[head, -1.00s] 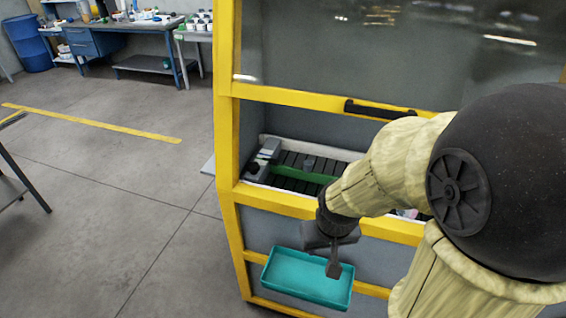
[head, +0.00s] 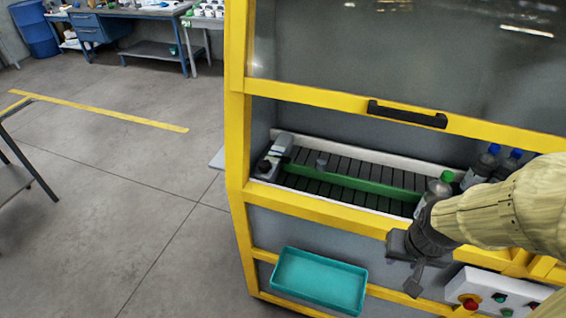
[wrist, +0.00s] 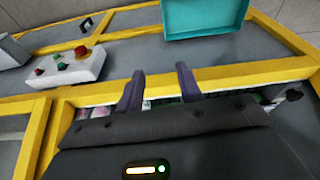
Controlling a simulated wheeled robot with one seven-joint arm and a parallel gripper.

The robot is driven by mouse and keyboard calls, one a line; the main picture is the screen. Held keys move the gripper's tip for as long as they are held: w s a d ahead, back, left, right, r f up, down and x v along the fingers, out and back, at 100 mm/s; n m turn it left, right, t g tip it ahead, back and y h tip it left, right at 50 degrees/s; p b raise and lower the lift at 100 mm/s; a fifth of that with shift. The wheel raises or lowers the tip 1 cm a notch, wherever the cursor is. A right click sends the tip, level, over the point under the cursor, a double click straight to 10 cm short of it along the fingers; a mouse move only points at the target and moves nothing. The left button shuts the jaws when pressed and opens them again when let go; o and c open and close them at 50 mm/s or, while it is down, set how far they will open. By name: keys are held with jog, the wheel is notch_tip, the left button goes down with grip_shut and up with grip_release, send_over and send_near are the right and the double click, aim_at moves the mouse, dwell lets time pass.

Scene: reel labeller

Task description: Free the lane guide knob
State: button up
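A green lane guide (head: 360,183) runs along the dark slatted conveyor (head: 310,184) inside the yellow-framed machine. A small grey knob (head: 321,164) stands on the guide towards its left end. A grey block with a dark round knob (head: 264,166) sits at the conveyor's left end. My gripper (head: 414,284) is outside the machine, in front of the lower frame, to the right of and below the guide knob, apart from it. In the wrist view its two fingers (wrist: 161,84) are spread with nothing between them.
A raised clear guard with a black handle (head: 407,114) is above the opening. Bottles (head: 487,162) stand at the conveyor's right, one with a green cap (head: 446,177) near my arm. A teal tray (head: 320,281) and a button panel (head: 495,296) are on the front.

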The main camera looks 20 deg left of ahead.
jog(key=shift+d, duration=0.15)
jog(key=o, duration=0.3)
jog(key=shift+o, duration=1.3)
jog(key=w+a+f+m+t+y+b, duration=0.1)
jog(key=w+a+f+m, duration=0.3)
jog(key=a, duration=0.6)
notch_tip(320, 180, down, 2)
jog(key=w+y, duration=0.1)
jog(key=w, duration=0.1)
jog(key=shift+w+a+f+t, duration=0.2)
jog(key=shift+w+a+t, duration=0.1)
jog(key=shift+w+a, duration=0.1)
jog(key=w+a+f+m+t+y+b, duration=0.1)
jog(key=w+a+m+t+y, duration=0.15)
jog(key=a+m, duration=0.55)
jog(key=w+a+m+t+y+b, duration=0.1)
jog(key=w+a+m+y+b, duration=0.15)
jog(key=a+m, duration=0.6)
jog(key=w+a+r+m+t, duration=0.3)
jog(key=r+m+t, duration=0.1)
jog(key=m, duration=0.5)
jog(key=shift+w+a+r, duration=0.15)
jog(key=shift+a+r, duration=0.15)
jog(key=shift+r, duration=0.4)
jog(key=shift+g, duration=0.25)
